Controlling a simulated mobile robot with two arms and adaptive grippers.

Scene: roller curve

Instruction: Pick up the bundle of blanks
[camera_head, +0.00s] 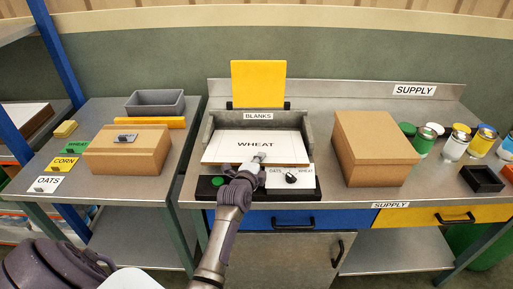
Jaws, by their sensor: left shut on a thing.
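The bundle of blanks (225,148) is a flat white stack with "WHEAT" printed on top. It lies in a grey tray (307,133) labelled "BLANKS" on the metal bench. My left gripper (259,158) reaches in from below and is shut on the front edge of the bundle. The fingers cover part of that edge, and I cannot tell whether the bundle is lifted off the tray floor. My right gripper is not in view.
A black control panel (207,188) with a green button and an "OATS/WHEAT" knob (291,178) sits in front of the tray. A cardboard box (372,150) stands right, another box (125,152) left. A yellow panel (258,82) rises behind the tray. Several jars stand far right.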

